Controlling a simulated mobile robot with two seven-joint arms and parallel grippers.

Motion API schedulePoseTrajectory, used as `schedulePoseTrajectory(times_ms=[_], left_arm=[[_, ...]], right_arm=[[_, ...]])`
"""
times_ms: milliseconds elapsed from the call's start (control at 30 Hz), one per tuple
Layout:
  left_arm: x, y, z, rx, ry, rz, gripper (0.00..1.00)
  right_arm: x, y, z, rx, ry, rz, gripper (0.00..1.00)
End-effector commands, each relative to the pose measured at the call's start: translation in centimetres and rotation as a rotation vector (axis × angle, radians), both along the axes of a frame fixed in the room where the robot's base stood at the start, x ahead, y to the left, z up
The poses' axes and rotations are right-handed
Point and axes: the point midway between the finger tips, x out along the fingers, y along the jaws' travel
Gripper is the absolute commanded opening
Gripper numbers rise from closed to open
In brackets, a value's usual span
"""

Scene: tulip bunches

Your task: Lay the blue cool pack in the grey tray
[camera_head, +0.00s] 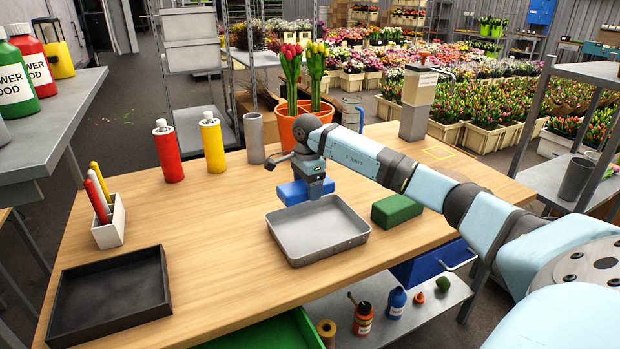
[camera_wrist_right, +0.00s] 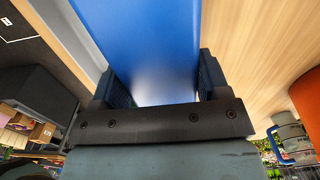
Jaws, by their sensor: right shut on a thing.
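The blue cool pack (camera_head: 292,193) is a flat blue block, held by my right gripper (camera_head: 314,190) at the back edge of the grey tray. In the right wrist view the blue pack (camera_wrist_right: 145,50) sits between both fingers of the right gripper (camera_wrist_right: 165,85). The grey tray (camera_head: 345,243) is an empty shallow rectangle on the wooden table, in front of the pack. I cannot tell whether the pack touches the table. My left gripper does not show.
A green block (camera_head: 397,210) lies right of the tray. An orange pot of tulips (camera_head: 289,125) stands behind my gripper. A grey cylinder (camera_head: 255,137), a yellow bottle (camera_head: 212,145) and a red bottle (camera_head: 168,153) stand behind left. A black tray (camera_head: 108,292) lies front left. Bare table separates the trays.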

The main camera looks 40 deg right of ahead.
Motion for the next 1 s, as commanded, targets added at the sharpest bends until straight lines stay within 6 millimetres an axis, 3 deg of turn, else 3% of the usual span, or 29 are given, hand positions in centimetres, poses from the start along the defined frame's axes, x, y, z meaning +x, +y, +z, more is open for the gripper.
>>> schedulePoseTrajectory(times_ms=[133, 567, 1000], left_arm=[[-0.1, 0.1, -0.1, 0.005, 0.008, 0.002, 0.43], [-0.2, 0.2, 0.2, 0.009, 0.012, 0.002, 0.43], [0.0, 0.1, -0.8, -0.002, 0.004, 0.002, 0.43]], right_arm=[[-0.1, -0.9, 0.2, 0.001, 0.002, -0.051, 0.36], [-0.1, -0.9, 0.5, -0.001, 0.0, -0.051, 0.36], [-0.1, -0.8, -2.7, 0.0, 0.001, -0.049, 0.36]])
